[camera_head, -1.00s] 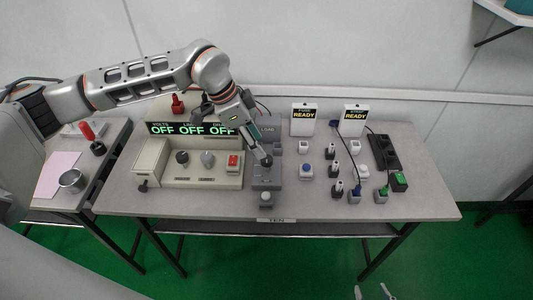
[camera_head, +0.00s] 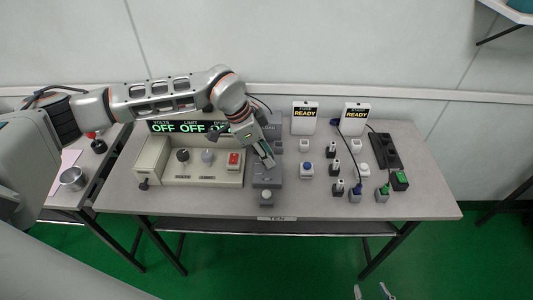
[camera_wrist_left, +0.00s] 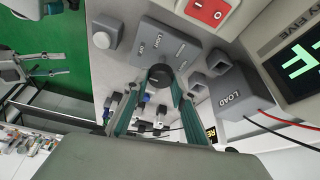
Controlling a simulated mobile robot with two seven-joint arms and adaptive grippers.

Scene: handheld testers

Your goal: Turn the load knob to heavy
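The load knob is a round black knob (camera_wrist_left: 158,77) on a grey box (camera_head: 268,181). My left gripper (camera_head: 268,164) reaches down onto this box and hides the knob in the head view. In the left wrist view the teal fingers (camera_wrist_left: 160,84) stand on both sides of the knob, their tips close to it. Whether they press on it is not clear.
Left of the box is a beige console (camera_head: 203,173) with two knobs and a red switch (camera_head: 234,158). A grey LOAD block (camera_wrist_left: 238,100) with red and black wires stands behind. Several plugs and two READY testers (camera_head: 304,117) are to the right. The table's front strip is clear.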

